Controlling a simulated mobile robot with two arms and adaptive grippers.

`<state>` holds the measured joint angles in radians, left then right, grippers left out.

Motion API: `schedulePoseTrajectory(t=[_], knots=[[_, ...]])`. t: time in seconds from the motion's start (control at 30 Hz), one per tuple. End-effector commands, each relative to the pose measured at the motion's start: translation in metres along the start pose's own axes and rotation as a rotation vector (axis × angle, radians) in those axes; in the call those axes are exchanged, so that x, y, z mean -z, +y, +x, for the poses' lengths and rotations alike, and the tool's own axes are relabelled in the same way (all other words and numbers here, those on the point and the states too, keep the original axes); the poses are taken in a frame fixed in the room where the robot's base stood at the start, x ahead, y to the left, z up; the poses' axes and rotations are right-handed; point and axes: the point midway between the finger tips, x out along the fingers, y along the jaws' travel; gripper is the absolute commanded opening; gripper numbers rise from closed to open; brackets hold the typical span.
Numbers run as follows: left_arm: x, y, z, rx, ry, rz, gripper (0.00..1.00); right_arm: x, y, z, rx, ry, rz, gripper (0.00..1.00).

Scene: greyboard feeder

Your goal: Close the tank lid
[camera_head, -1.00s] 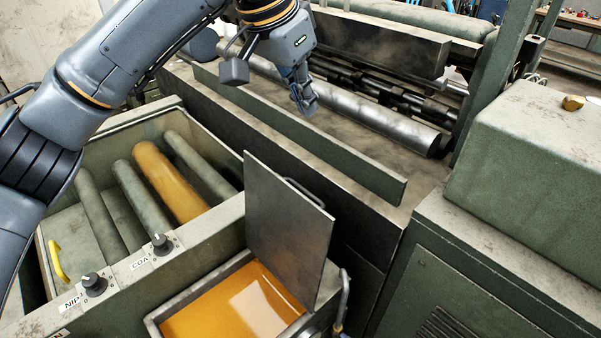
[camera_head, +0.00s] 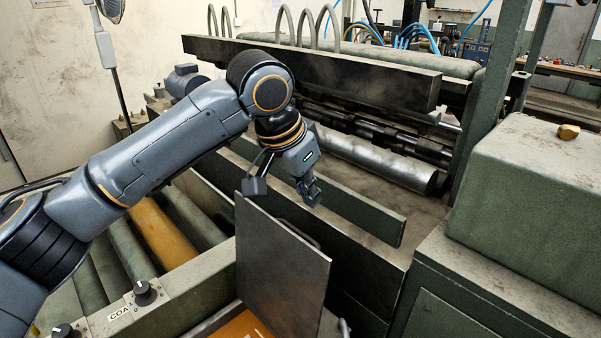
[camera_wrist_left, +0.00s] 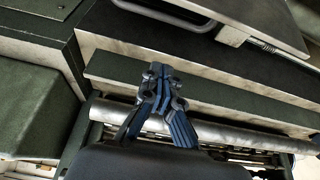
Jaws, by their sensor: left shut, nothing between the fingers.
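The tank lid (camera_head: 280,262) is a flat dark grey plate standing raised and nearly upright over the tank. Its back side carries a bar handle (camera_head: 298,233), which also shows in the left wrist view (camera_wrist_left: 165,14). The tank (camera_head: 243,326) shows only partly at the bottom edge, with orange liquid in it. My left gripper (camera_head: 312,196) is shut and empty, above and behind the lid's top edge, apart from it. In the left wrist view its fingertips (camera_wrist_left: 158,72) are together over the green rail. My right gripper is not in view.
A long green rail (camera_head: 350,204) runs behind the lid, with a steel roller (camera_head: 385,165) beyond it. A green cabinet (camera_head: 530,190) stands at the right. Control knobs (camera_head: 145,292) and a roller trough lie at the left, under my left arm.

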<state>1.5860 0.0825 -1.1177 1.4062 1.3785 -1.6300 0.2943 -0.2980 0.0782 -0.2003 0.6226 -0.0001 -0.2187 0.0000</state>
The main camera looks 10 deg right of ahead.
Motion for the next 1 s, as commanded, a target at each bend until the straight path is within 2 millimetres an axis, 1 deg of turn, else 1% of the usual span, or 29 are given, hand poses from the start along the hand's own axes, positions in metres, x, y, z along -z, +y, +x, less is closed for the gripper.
schedulePoseTrajectory(t=[0.03,0.13,0.3,0.5,0.67,1.0], knots=[[0.000,0.001,0.010,-0.002,-0.003,0.000,0.00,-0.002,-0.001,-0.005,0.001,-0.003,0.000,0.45],[0.000,0.000,0.032,-0.001,-0.003,0.000,0.00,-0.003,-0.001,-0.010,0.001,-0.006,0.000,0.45],[-0.021,-0.001,0.023,0.000,0.000,0.000,0.00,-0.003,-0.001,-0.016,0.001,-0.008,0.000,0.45],[-0.035,0.000,0.019,0.000,0.000,0.000,0.00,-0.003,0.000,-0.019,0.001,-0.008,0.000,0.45],[-0.038,0.000,0.019,-0.001,0.000,0.000,0.00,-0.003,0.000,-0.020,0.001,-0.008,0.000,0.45],[-0.038,-0.001,0.018,-0.001,0.004,0.000,0.00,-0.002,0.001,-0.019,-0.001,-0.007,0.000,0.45]])
